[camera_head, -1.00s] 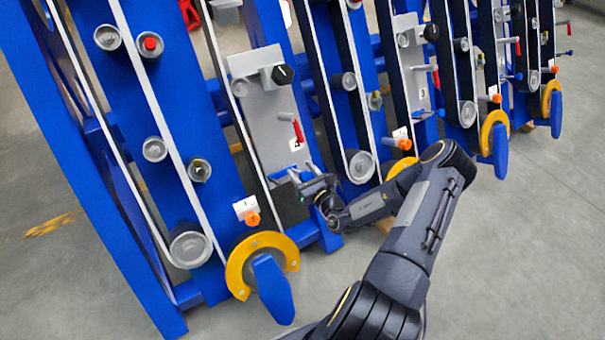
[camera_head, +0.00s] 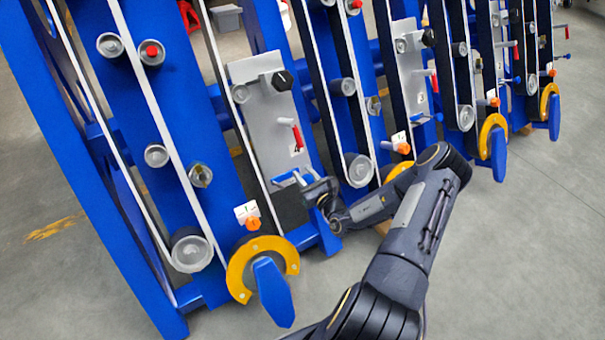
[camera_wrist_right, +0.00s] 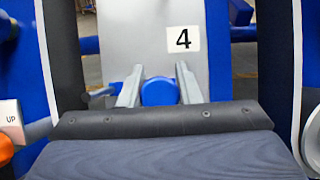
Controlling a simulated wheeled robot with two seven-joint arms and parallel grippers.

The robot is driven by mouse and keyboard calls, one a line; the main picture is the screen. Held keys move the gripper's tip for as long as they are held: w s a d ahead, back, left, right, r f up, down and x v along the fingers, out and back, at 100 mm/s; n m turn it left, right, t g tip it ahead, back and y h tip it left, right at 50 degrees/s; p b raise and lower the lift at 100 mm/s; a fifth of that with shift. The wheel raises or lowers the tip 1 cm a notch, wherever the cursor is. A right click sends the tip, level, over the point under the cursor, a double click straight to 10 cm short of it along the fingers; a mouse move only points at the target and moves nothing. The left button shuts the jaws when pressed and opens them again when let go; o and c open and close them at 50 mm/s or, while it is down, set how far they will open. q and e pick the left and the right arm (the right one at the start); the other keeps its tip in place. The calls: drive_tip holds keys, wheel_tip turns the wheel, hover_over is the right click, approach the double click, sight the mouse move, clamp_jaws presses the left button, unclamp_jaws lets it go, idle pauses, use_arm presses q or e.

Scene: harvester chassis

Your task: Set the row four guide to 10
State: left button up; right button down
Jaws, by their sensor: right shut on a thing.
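The row four unit is a grey plate (camera_head: 262,112) with a "4" label, which also shows in the wrist view (camera_wrist_right: 183,39). A dark faceted knob (camera_head: 282,80) is near its top and a red-gripped lever (camera_head: 298,136) is above the label. My right gripper (camera_head: 297,178) is at the plate's lower end. In the wrist view my right gripper (camera_wrist_right: 160,88) has its fingers on both sides of a round blue knob (camera_wrist_right: 160,92), shut on it. A blue arm (camera_head: 285,177) shows beside the fingers. No readable scale is seen. My left gripper is not in view.
Blue uprights with belts and rollers (camera_head: 190,250) stand on both sides of the plate. A yellow ring with a blue handle (camera_head: 262,250) is at the lower left, below an orange knob (camera_head: 252,224). Grey floor (camera_head: 520,250) is open at the right.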

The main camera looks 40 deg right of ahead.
sight(309, 181)
drive_tip(key=c, duration=1.1)
unclamp_jaws()
drive_tip(key=shift+s, duration=0.1)
drive_tip(key=s, duration=0.2)
drive_tip(key=s+p, duration=0.1)
drive_tip(key=s, duration=0.2)
drive_tip(key=s+a+p, duration=0.1)
drive_tip(key=s, duration=0.1)
drive_tip(key=shift+s, duration=0.3)
